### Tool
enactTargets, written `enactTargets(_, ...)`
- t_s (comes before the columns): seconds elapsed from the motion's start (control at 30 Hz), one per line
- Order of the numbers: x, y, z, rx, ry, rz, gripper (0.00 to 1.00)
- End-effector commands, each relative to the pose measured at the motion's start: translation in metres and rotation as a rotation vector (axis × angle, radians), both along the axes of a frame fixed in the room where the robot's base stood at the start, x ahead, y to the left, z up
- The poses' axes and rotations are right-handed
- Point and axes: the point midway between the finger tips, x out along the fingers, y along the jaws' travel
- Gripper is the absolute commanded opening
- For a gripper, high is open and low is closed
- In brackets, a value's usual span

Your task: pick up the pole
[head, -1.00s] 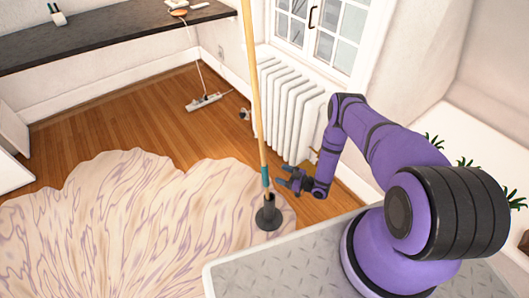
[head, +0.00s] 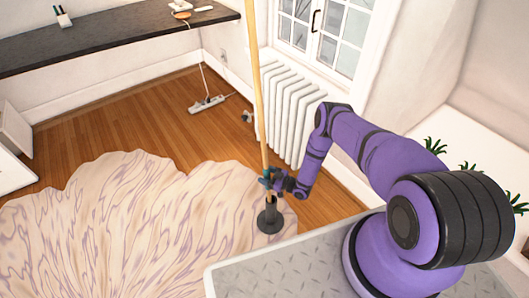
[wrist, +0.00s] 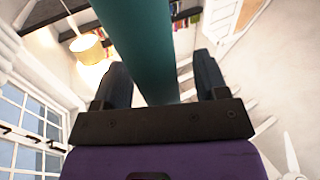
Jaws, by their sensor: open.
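The pole (head: 258,105) is a long, light wooden stick standing upright, with a teal section near its lower end. Its foot is in a dark round stand (head: 270,217) on the pale rug. My gripper (head: 268,180) is at the teal section in the head view, just above the stand. In the wrist view the teal part of the pole (wrist: 143,45) runs between the two dark fingers of my gripper (wrist: 160,80). The fingers are open, with a gap visible on each side of the pole. The fingertips are partly hidden behind the pole in the head view.
A white radiator (head: 288,110) stands under the window behind the pole. A power strip (head: 206,104) lies on the wood floor. A dark shelf (head: 110,40) runs along the back wall. The pale rug (head: 120,225) is clear to the left.

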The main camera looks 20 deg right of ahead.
Motion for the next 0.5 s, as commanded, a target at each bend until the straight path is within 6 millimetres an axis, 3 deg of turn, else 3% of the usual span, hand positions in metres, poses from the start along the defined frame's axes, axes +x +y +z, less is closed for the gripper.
enactTargets(0.1, 0.0096, 0.0087, 0.0005, -0.001, -0.002, 0.000, 0.67)
enactTargets(0.33, 0.0114, 0.0098, 0.0007, -0.001, -0.001, -0.001, 0.67)
enactTargets(0.5, 0.0114, 0.0097, 0.0008, -0.001, -0.001, -0.001, 0.30)
